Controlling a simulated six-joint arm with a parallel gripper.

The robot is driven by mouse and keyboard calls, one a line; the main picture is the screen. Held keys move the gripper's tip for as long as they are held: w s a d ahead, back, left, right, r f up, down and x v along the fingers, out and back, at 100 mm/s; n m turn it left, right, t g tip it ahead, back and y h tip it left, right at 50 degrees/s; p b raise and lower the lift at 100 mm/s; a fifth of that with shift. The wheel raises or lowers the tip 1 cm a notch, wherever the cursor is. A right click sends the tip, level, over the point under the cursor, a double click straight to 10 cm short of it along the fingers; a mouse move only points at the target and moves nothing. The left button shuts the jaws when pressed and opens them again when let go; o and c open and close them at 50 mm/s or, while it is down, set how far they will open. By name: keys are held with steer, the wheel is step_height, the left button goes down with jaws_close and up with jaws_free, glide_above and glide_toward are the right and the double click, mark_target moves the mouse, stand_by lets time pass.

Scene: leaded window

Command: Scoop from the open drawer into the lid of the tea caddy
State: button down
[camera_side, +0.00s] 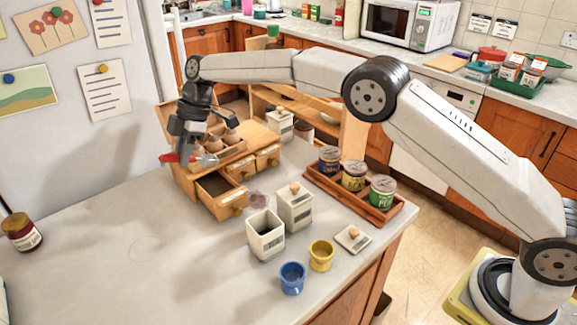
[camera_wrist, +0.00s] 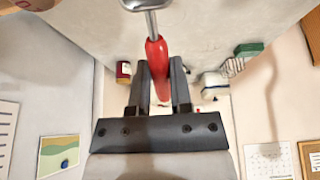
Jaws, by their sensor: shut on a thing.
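My gripper (camera_side: 183,150) is shut on the red handle of a scoop (camera_wrist: 157,60), whose metal end points away from the fingers in the wrist view. In the side view the scoop (camera_side: 170,158) is above the left part of a small wooden drawer cabinet (camera_side: 183,183). The open drawer (camera_side: 236,207) juts out at the cabinet's front, below and right of the scoop; its inside looks dark. An open white caddy (camera_side: 265,238) stands on the counter. A flat white lid (camera_side: 345,243) with a small brown round piece on top lies to its right.
A lidded white caddy (camera_side: 296,211) stands beside the open one. Blue (camera_side: 292,280) and yellow (camera_side: 321,257) cups are in front. A wooden tray (camera_side: 388,217) holds three tins. A jar (camera_side: 21,232) stands far left. The counter's left front is clear.

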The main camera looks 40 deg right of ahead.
mark_target(195, 155)
steer(key=shift+d, duration=0.1)
steer(key=shift+d+f+y, duration=0.65)
steer(key=shift+f+y, duration=0.15)
steer(key=shift+y, duration=0.5)
steer(key=shift+d+f+y, duration=0.6)
steer(key=shift+f+y, duration=0.15)
steer(key=shift+y, duration=0.55)
steer(key=shift+f, duration=2.45)
steer(key=shift+d, duration=0.85)
steer(key=shift+a+r+h, duration=0.3)
steer(key=shift+r+h, duration=0.1)
steer(key=shift+r, duration=0.3)
steer(key=shift+a+r+h, duration=0.3)
steer(key=shift+r+h, duration=0.1)
steer(key=shift+r, duration=0.25)
steer(key=shift+a+r+h, duration=0.8)
steer(key=shift+r+h, duration=0.1)
steer(key=shift+h, duration=0.3)
steer(key=shift+a+r+h, duration=0.4)
steer(key=shift+a+h, duration=0.1)
steer(key=shift+h, duration=0.65)
steer(key=shift+a+r+h, duration=0.4)
steer(key=shift+a+h, duration=0.05)
steer(key=shift+h, duration=0.7)
steer(key=shift+s+a+r, duration=0.1)
steer(key=shift+s, duration=0.05)
